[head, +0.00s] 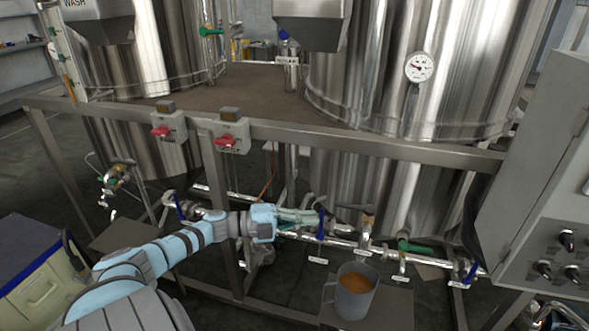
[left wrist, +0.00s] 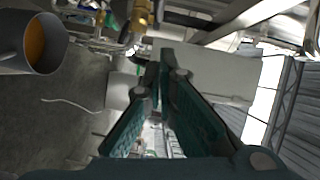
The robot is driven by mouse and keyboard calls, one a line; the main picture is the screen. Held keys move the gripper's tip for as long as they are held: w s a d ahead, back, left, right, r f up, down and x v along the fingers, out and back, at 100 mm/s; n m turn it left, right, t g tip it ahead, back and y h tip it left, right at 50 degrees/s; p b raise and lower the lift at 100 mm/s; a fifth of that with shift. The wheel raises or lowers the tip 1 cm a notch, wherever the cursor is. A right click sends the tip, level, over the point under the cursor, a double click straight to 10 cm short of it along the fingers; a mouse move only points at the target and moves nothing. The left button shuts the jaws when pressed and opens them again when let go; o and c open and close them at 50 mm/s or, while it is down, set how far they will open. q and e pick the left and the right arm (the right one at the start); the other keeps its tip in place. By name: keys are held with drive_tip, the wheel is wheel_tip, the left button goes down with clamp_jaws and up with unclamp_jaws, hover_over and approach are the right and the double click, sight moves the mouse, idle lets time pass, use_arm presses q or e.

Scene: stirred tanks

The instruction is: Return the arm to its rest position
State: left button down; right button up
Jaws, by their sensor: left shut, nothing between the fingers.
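My left arm reaches in from the left in the head view. Its gripper (head: 300,218) is in front of the lower pipe run, near a blue-handled valve (head: 321,224). In the left wrist view the left gripper (left wrist: 166,62) has its teal fingers closed together at the tips, with nothing between them. Whether it touches the pipe I cannot tell. My right gripper is not in either view.
A grey mug (head: 352,291) of orange-brown liquid stands on a low plate right of the gripper; the mug also shows in the left wrist view (left wrist: 48,52). Steel tanks (head: 425,70), a frame rail (head: 370,142) and a control box (head: 545,190) surround the arm. A cabinet (head: 38,285) stands lower left.

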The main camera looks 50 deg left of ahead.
use_arm(q)
drive_tip(key=shift+s+a, duration=1)
drive_tip(key=shift+a, duration=0.15)
